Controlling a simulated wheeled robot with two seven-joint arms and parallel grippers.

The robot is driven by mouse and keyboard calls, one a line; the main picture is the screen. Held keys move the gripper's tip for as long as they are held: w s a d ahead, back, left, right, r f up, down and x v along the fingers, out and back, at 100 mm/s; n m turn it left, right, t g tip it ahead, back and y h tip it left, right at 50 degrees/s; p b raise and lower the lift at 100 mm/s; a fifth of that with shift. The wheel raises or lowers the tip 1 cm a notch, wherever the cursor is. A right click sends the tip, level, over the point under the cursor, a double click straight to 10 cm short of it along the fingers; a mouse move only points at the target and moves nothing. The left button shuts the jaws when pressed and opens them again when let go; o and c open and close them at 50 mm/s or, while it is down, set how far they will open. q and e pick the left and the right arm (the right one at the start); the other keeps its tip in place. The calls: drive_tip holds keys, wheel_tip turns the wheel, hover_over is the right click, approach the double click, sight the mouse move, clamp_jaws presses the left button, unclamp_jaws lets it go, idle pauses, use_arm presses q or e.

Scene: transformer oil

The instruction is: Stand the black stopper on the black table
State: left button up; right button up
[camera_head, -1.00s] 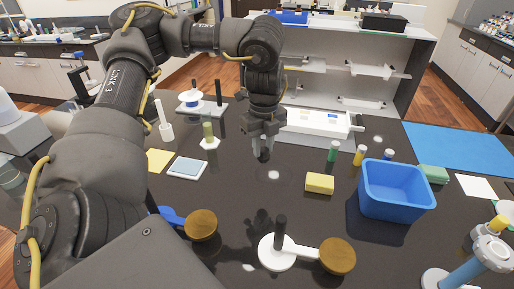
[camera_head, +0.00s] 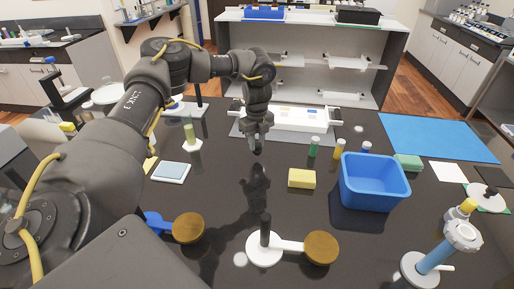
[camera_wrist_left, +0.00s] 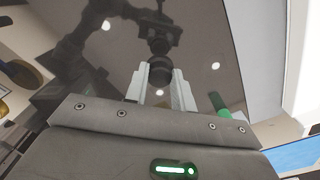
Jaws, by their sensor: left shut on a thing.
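My left gripper (camera_head: 257,148) hangs pointing down above the middle of the black table (camera_head: 225,185). Its fingers are shut on the black stopper (camera_wrist_left: 160,73), a dark round piece between the pale fingertips in the left wrist view. In the head view the stopper is only a small dark shape at the fingertips. A dark reflection lies on the glossy table below, and a gap seems to separate the stopper from the surface. My right gripper is not in view.
A white base with a black post (camera_head: 265,230) stands in front. The table below the gripper is clear.

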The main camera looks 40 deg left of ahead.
sight(257, 144)
use_arm(q)
drive_tip(key=shift+w+a+f, duration=0.1)
drive_tip(key=shift+w+f, duration=0.05)
drive_tip(key=shift+f, duration=0.05)
wheel_tip(257, 144, down, 3)
drive_tip(key=shift+w+f+p, duration=0.15)
drive_tip(key=shift+p, duration=0.25)
drive_tip(key=shift+f, duration=0.15)
drive_tip(key=o, duration=1)
drive_tip(key=shift+c, duration=0.2)
